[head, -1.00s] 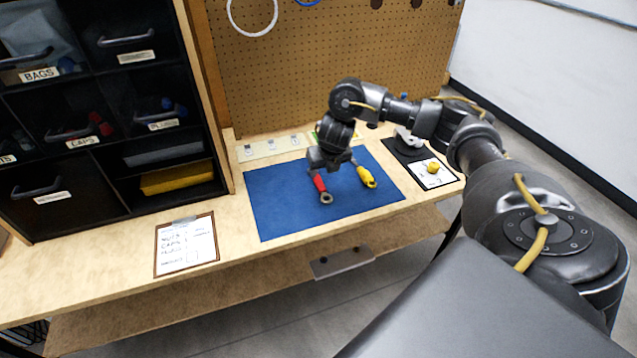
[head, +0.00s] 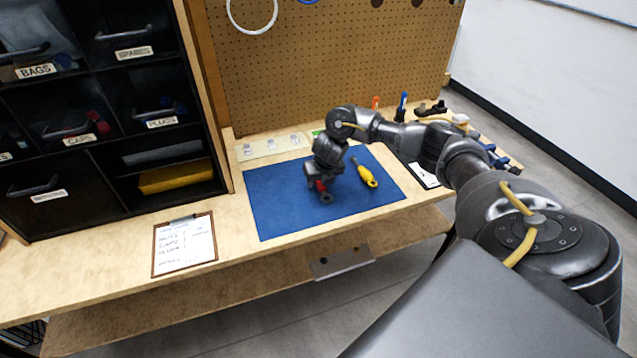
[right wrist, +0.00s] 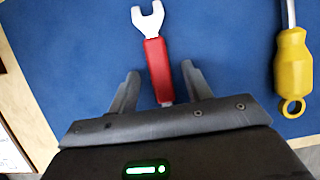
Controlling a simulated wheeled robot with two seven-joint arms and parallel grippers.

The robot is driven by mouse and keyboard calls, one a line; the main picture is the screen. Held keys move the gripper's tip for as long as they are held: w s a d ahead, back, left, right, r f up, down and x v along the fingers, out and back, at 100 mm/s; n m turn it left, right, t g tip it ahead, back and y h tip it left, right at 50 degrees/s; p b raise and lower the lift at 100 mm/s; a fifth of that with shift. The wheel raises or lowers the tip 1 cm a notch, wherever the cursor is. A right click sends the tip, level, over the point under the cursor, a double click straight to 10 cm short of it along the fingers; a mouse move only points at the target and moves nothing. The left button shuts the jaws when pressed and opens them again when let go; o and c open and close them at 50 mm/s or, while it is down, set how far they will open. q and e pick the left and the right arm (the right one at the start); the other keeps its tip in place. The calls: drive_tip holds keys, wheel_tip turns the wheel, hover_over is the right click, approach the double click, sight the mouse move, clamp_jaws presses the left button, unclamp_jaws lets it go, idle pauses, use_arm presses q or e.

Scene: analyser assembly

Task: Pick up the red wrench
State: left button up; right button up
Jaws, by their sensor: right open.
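The red wrench (right wrist: 158,68) lies on the blue mat (right wrist: 80,40) in the right wrist view, its silver open jaw pointing away from my gripper. My right gripper (right wrist: 160,82) is open, with one finger on each side of the red handle. Gaps show between handle and fingers. In the head view my right gripper (head: 318,184) is low over the mat. I do not see my left gripper.
A yellow-handled screwdriver (head: 365,175) lies on the mat to the right of the wrench; it also shows in the right wrist view (right wrist: 293,75). A clipboard (head: 184,243) lies on the bench to the left. A dark drawer cabinet (head: 110,190) stands further left.

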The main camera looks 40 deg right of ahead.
clamp_jaws()
use_arm(q)
drive_tip(key=shift+d, duration=0.4)
use_arm(e)
drive_tip(key=shift+r, duration=0.1)
